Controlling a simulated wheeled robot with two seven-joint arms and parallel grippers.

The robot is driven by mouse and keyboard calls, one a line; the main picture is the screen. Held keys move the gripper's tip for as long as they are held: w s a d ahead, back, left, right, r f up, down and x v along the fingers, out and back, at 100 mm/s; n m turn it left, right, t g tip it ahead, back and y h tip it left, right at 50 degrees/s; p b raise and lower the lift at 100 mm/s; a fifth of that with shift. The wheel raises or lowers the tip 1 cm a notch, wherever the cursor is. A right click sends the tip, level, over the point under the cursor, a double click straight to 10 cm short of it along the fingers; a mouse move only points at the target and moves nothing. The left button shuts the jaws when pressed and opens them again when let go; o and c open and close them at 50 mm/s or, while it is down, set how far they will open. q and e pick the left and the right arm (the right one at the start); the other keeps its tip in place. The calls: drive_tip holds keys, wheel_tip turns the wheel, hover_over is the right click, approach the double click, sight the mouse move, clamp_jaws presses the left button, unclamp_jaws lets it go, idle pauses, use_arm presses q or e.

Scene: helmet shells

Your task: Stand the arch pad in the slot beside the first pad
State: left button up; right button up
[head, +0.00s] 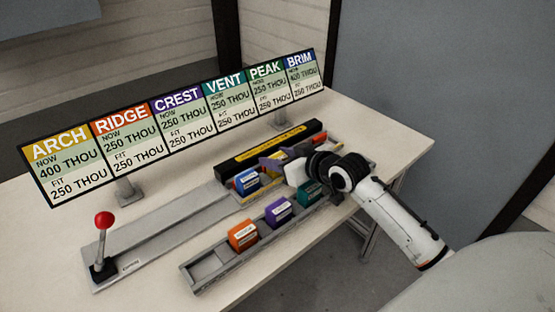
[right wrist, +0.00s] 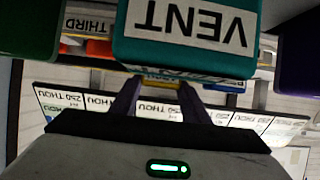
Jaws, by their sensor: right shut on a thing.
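The arch pad appears as a yellow piece (head: 297,151) between my right gripper's fingers, mostly hidden by the hand. In the right wrist view only a thin yellow strip (right wrist: 160,76) shows between the fingertips. My right gripper (head: 282,160) is shut on it, over the fixture on the table. A blue pad (head: 245,182) with a white label stands in the fixture, just left of the fingers, and looks like the first pad. The slot beside it is partly covered by the gripper, and I cannot tell whether the arch pad touches it. My left gripper is not in view.
A front tray (head: 207,270) holds orange (head: 242,235), purple (head: 278,211) and teal (head: 310,194) pads; its left end is empty. A black bar (head: 240,162) stands behind the fixture. A red-knobbed lever (head: 104,222) is at left, a sign board (head: 166,128) behind.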

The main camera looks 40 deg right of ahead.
drive_tip(key=shift+f, duration=0.3)
drive_tip(key=o, duration=1)
drive_tip(key=shift+r, duration=0.1)
drive_tip(key=v, duration=1.2)
drive_tip(key=shift+p, duration=0.35)
